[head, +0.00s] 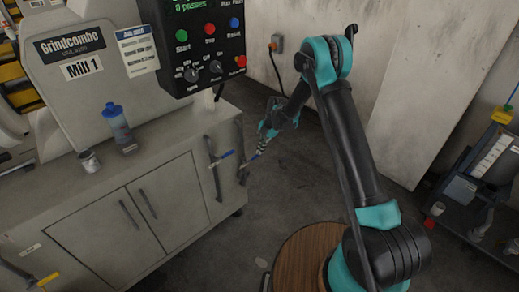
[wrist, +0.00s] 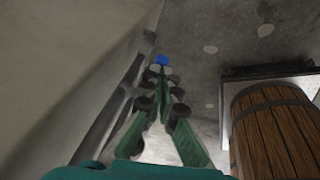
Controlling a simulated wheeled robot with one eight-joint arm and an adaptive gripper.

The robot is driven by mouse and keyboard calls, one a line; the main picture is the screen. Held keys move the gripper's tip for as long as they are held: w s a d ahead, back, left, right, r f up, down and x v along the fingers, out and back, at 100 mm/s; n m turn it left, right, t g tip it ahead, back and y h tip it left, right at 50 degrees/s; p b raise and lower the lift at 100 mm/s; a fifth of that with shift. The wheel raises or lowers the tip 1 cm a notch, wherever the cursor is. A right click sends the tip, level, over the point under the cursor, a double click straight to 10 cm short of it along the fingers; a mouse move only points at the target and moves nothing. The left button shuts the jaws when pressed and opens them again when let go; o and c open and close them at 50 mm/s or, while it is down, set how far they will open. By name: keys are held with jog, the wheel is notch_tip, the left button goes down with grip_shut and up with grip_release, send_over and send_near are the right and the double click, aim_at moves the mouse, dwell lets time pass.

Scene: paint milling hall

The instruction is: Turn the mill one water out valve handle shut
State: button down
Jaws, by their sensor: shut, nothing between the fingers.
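Mill 1 (head: 80,68) stands on a grey cabinet at the left of the head view. Two dark upright pipes are at the cabinet's right end. A blue valve handle (head: 222,157) sticks out sideways from the nearer pipe. Another small blue handle (head: 255,157) shows by the farther pipe, at my fingertips. No label tells me which is water out. My gripper (head: 259,149) is shut and empty, pointing down beside the farther pipe. In the wrist view its green fingers (wrist: 162,80) meet just short of a blue handle end (wrist: 162,60); contact cannot be told.
Dark pipes (wrist: 120,95) run close along the left of my fingers. A control box (head: 205,45) hangs above the cabinet. A blue-capped bottle (head: 117,124) and a can (head: 89,161) stand on top. A loaded cart (head: 480,190) is at right.

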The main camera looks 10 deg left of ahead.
jog(key=shift+w+d+f, duration=0.1)
jog(key=shift+d+f, duration=0.05)
jog(key=shift+f, duration=0.15)
dwell(0.4)
